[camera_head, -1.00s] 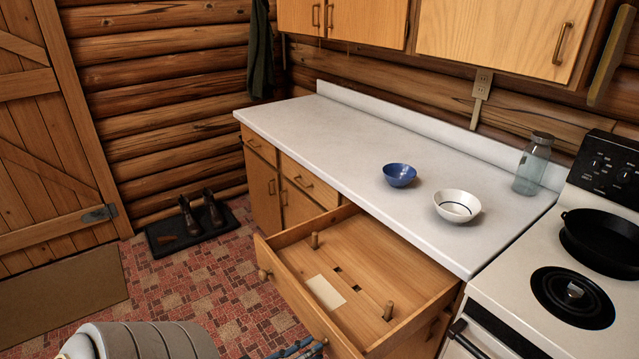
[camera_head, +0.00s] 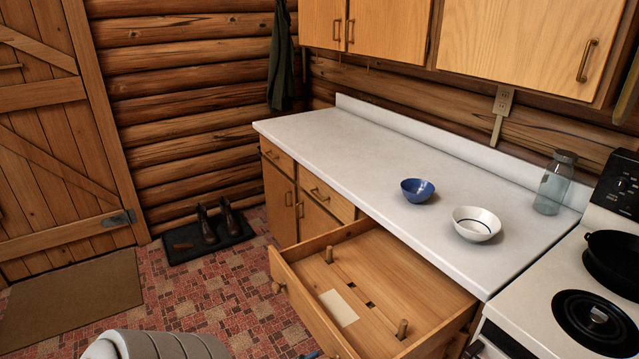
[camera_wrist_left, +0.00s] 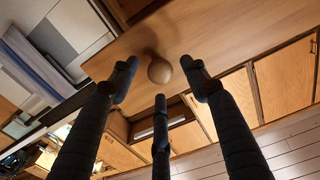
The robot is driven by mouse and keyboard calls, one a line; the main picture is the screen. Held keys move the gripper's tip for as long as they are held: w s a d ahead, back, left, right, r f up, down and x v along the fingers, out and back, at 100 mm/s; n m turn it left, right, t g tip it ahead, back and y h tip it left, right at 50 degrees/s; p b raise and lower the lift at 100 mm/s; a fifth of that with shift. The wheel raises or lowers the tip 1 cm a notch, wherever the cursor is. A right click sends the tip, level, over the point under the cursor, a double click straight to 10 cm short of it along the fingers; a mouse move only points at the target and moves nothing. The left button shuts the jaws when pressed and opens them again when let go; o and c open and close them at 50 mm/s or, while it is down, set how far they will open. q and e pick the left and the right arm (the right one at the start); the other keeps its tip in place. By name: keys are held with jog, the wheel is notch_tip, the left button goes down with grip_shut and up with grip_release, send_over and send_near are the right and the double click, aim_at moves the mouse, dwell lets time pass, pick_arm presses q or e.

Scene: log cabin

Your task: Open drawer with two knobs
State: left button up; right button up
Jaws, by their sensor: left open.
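The wooden drawer (camera_head: 300,304) under the counter stands pulled out, its inside visible. One round knob (camera_head: 277,288) shows on the left part of its front; the other front knob is hidden below the frame. Inside are two upright wooden pegs (camera_head: 328,254) and a pale card (camera_head: 339,307). In the left wrist view, my left gripper (camera_wrist_left: 160,85) is open, its three dark fingers spread around a round wooden knob (camera_wrist_left: 159,70) on a wooden panel. I cannot tell whether they touch it. In the head view only part of my arm shows at the bottom. My right gripper is out of view.
The white counter (camera_head: 340,160) holds a blue bowl (camera_head: 417,190), a white bowl (camera_head: 476,224) and a glass jar (camera_head: 554,183). A stove (camera_head: 535,290) with a black pan stands right of the drawer. Boots (camera_head: 218,225) on a mat and open tiled floor lie left.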

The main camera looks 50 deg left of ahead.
pick_arm(q)
jog(key=s, duration=1.1)
jog(key=shift+a, duration=0.45)
jog(key=s+d+f+n+g+y, duration=0.1)
jog(key=d+f+g, duration=0.25)
jog(key=f, duration=0.95)
jog(key=s+d+f+g+y, duration=0.15)
jog(key=f+g, duration=0.25)
jog(key=f, duration=0.8)
jog(key=s+d+f+m+g, duration=0.2)
jog(key=s+d+f+g, duration=0.7)
jog(key=f, duration=0.6)
jog(key=s+d+h, duration=0.1)
jog(key=s+d, duration=0.1)
jog(key=d, duration=0.1)
jog(key=shift+m, duration=0.3)
